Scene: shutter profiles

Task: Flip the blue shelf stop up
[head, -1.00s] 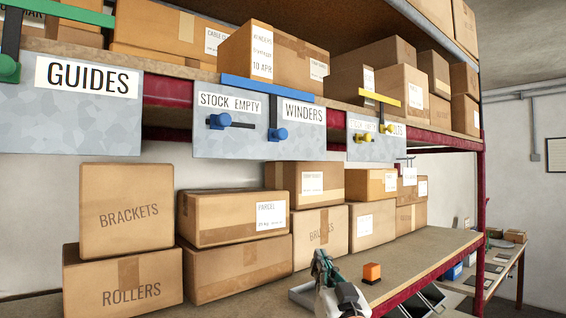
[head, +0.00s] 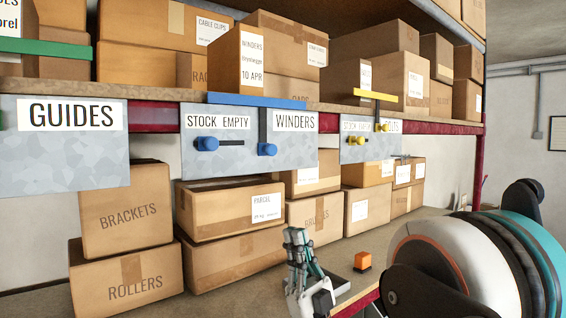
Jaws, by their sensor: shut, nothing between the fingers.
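The blue shelf stop (head: 262,100) is a flat blue bar along the upper shelf's front edge, above a grey metal panel (head: 232,170). A dark vertical strip runs from the bar down to a blue knob (head: 267,149) beside the "WINDERS" label. A second blue knob (head: 207,143) with a dark horizontal bar sits under the "STOCK EMPTY" label. A box marked "WINDERS" stands behind the blue bar. My gripper (head: 294,236) is shut and empty, pointing up, low in the picture and apart from the panel.
A yellow stop (head: 376,95) with yellow knobs is to the right, a green stop (head: 45,48) to the left. Cardboard boxes (head: 235,212) fill the lower shelf behind my gripper. My arm covers the lower right.

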